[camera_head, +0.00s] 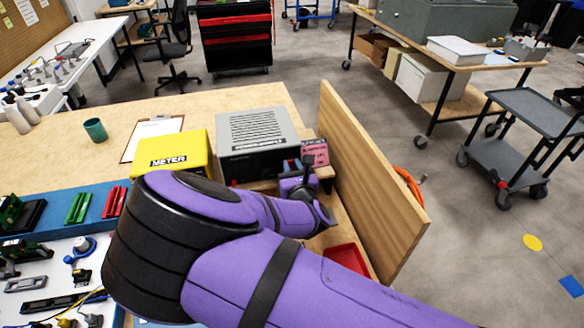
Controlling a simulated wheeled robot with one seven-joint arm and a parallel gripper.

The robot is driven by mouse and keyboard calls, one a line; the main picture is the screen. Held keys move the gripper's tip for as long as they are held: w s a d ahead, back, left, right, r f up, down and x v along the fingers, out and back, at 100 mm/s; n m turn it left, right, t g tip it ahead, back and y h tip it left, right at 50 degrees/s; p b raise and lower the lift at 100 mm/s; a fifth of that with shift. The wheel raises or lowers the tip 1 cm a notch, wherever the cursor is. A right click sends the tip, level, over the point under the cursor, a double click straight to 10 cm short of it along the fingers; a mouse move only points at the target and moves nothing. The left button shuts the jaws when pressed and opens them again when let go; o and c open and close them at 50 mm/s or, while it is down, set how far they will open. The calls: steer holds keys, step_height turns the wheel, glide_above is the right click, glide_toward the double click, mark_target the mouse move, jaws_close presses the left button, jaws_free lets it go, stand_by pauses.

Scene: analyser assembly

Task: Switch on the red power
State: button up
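A small pinkish-red box (316,151) stands at the right end of the wooden bench, next to a grey vented box (258,133); I take it to be the red power unit. Its switch cannot be made out. My purple arm reaches across the bench, and my gripper (297,166) is just in front of and left of the red box, close to it. Whether they touch cannot be told. The fingers are small and partly hidden by the wrist, so their opening is unclear.
A yellow METER box (170,153) stands left of the grey box. An upright wooden panel (370,180) borders the bench on the right. A red tray (346,258) lies beside my arm. A clipboard (152,138) and green cup (95,130) are further left.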

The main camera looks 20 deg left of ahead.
jaws_close()
steer(key=shift+f+t+y, duration=0.25)
steer(key=shift+t+y, duration=0.45)
steer(key=shift+t, duration=0.1)
steer(key=shift+s+f+t+y, duration=0.1)
steer(key=shift+t+y, duration=0.25)
steer(key=shift+t, duration=0.4)
steer(key=shift+s+f+t+y, duration=0.1)
steer(key=shift+t+y, duration=0.25)
steer(key=shift+t, duration=0.4)
steer(key=o, duration=0.7)
jaws_free()
steer(key=shift+c, duration=0.2)
